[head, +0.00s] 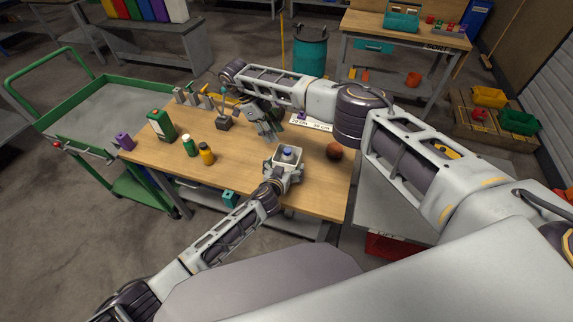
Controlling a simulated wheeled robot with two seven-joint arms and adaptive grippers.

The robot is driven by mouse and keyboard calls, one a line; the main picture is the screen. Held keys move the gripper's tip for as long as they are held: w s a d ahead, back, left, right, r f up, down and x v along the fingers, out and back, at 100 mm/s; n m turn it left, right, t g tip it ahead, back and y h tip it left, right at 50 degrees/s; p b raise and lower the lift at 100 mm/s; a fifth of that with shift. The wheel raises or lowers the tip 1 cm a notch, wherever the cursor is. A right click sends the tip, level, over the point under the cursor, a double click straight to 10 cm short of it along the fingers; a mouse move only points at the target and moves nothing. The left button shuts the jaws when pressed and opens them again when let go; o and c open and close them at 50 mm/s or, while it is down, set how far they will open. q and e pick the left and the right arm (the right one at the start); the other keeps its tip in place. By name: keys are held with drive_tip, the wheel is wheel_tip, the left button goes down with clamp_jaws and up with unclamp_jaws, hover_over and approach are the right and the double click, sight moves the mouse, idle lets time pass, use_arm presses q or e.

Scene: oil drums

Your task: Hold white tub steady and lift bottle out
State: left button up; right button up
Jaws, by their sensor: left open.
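The white tub (299,154) stands on the wooden table near its front edge. A small bottle (288,153) with a bluish top sits inside it, its lower part hidden by the tub wall. My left gripper (283,175) is open at the near side of the tub, close against it. I cannot tell whether its fingers touch the tub. My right gripper (268,134) points down over the table, behind and left of the tub, apart from the bottle. Its finger gap is too small to read.
A green cart (90,105) is left.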

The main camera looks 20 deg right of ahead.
use_arm(q)
drive_tip(key=shift+x, duration=0.9)
